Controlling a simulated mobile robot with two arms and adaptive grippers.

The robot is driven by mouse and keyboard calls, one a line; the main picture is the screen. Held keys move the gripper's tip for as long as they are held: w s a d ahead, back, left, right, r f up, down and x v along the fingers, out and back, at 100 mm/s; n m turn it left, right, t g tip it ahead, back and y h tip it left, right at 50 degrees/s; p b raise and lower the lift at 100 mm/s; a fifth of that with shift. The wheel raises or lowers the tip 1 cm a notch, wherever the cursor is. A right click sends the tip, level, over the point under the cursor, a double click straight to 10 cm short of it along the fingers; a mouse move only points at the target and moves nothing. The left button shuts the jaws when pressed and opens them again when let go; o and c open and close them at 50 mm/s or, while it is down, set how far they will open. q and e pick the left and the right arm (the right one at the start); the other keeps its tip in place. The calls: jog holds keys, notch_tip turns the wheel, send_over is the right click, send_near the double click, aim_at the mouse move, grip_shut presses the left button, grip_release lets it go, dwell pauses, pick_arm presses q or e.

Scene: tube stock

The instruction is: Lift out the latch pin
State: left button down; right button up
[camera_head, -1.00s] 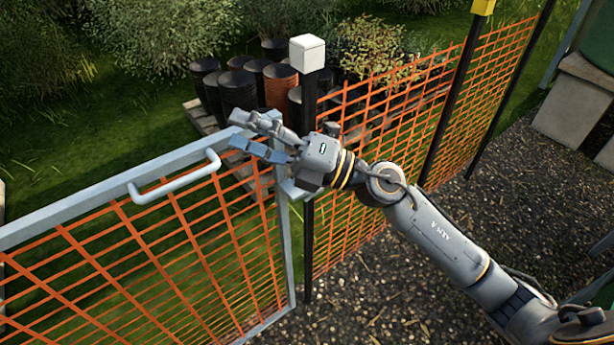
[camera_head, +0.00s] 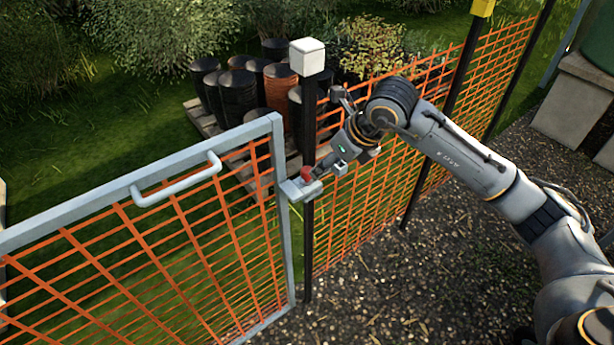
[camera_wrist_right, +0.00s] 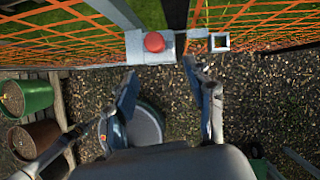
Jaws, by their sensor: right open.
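The latch pin shows as a red knob (camera_head: 306,173) on a grey latch block (camera_head: 297,189) at the edge of the gate (camera_head: 278,150), beside the black post. In the right wrist view the round red pin top (camera_wrist_right: 154,42) sits just beyond my fingertips, sideways between them and untouched. My right gripper (camera_wrist_right: 161,68) is open and empty. In the head view its dark wrist is right of the post and its fingers are hard to make out. My left gripper is in neither view.
A hollow square holder (camera_wrist_right: 219,42) lies right of the pin. A white-capped black post (camera_head: 308,100) stands by the latch, with orange mesh fencing (camera_head: 345,215) to its right. The gate has a pale handle (camera_head: 178,183). Black pots (camera_head: 237,95) stand behind.

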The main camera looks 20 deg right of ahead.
aim_at(306, 181)
jog(key=x, duration=0.2)
jog(key=p+x, duration=0.1)
jog(key=x, duration=0.1)
jog(key=p+x, duration=0.1)
jog(key=x, duration=0.2)
jog(key=shift+w+a+r, duration=0.25)
jog(key=shift+a, duration=0.15)
jog(key=shift+w+a+f, duration=0.1)
jog(key=shift+w+f, duration=0.15)
jog(key=shift+f, duration=0.2)
grip_shut()
